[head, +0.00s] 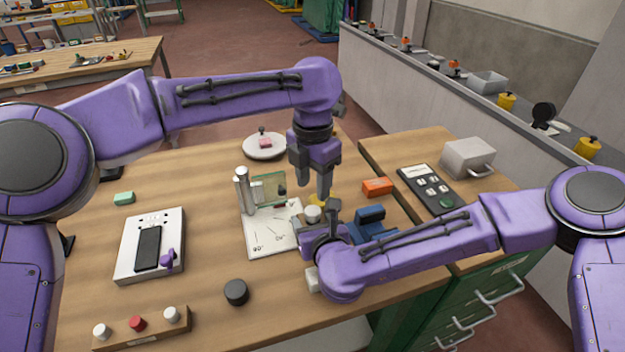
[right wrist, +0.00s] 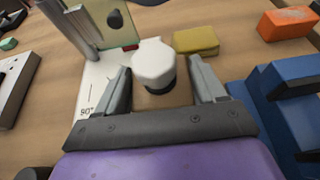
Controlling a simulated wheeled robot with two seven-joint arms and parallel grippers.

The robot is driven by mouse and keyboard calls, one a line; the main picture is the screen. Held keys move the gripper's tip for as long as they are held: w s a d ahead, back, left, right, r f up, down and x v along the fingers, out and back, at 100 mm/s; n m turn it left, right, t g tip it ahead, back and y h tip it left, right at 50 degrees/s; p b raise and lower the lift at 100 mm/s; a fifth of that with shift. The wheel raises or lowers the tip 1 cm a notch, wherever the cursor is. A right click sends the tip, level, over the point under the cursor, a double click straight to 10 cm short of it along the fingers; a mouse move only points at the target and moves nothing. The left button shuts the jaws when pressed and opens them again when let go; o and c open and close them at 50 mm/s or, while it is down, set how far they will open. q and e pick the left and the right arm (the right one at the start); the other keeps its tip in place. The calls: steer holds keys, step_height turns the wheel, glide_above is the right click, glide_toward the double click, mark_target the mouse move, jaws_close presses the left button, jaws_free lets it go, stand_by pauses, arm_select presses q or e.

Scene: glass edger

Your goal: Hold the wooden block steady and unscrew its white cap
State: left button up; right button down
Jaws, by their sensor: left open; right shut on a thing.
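The wooden block (right wrist: 178,100) stands between the fingers of my right gripper (right wrist: 165,92), which is shut on its sides. In the head view this gripper (head: 316,232) hides most of the block. The white cap (right wrist: 154,64) sits on top of the block, with a dark ring below it. The cap also shows in the head view (head: 313,213). My left gripper (head: 322,190) points down from above, open and empty, its fingertips a little above the cap and apart from it.
A white angle-marked board (head: 268,240) with a metal post and glass pane lies left of the block. A yellow sponge (right wrist: 196,41), an orange box (head: 377,187) and a blue fixture (head: 372,224) are close by. A wooden strip with knobs (head: 145,335) lies front left.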

mark_target(312, 211)
arm_select(q)
steer(key=shift+a+f+m, duration=0.15)
steer(key=shift+m, duration=0.25)
steer(key=shift+f, duration=0.35)
step_height(312, 211, down, 7)
steer(key=shift+f, duration=0.1)
steer(key=shift+s, duration=0.1)
steer(key=c, duration=0.9)
steer(key=n, duration=0.3)
steer(key=o, duration=1.2)
